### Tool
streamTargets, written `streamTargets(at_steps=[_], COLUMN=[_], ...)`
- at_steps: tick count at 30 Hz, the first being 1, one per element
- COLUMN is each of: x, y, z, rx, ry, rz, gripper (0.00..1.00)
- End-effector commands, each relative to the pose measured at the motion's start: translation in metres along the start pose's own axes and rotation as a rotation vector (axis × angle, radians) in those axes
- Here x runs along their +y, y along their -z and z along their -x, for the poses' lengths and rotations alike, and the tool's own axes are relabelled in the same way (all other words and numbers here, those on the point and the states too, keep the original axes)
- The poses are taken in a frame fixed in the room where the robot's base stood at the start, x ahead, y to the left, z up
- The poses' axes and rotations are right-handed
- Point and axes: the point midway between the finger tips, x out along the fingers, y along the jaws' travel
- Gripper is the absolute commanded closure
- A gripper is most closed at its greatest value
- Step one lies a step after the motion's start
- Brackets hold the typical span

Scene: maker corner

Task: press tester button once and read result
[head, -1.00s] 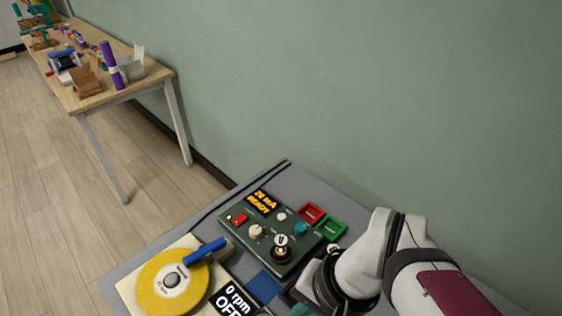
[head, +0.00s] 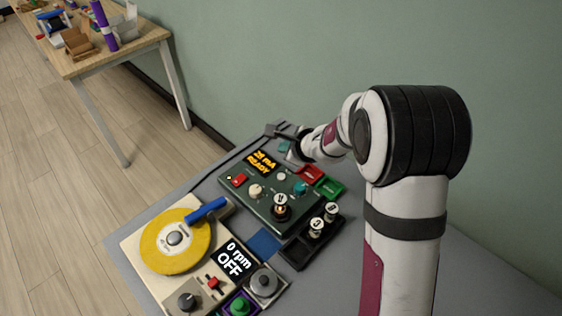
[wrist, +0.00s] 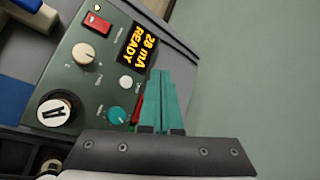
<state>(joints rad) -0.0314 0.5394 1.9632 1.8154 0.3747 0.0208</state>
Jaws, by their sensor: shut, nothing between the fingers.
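The dark green tester (head: 250,197) sits on the grey bench. Its display (head: 261,161) reads 28 mA READY in orange, clearer in the wrist view (wrist: 137,50). A small white button (wrist: 125,82) is on its panel, also visible in the head view (head: 281,176), with a cream knob, a teal knob (wrist: 118,116) and a red switch (wrist: 96,22). A labelled round part (head: 281,208) stands in its socket. My gripper (head: 285,146) is shut and empty past the tester's far end; its teal fingers (wrist: 160,73) appear right of the button, apart from it in the picture.
Red (head: 312,173) and green (head: 329,188) trays lie along the tester's right side. A black holder (head: 297,255) carries two labelled parts. Left is a yellow disc (head: 160,250) with a blue arm (head: 207,209) and an 0 rpm OFF display (head: 234,258). A green wall stands behind.

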Motion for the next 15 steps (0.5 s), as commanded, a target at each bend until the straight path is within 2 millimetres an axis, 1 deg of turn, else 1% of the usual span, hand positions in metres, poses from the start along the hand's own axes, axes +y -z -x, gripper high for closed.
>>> streamTargets(at_steps=[10,15], x=[0.001,0.010], y=[0.001,0.009], z=[-0.001,-0.013], rx=[0.000,-0.001], ry=[0.000,-0.004], rz=[-0.004,-0.006], gripper=[1.00,1.00])
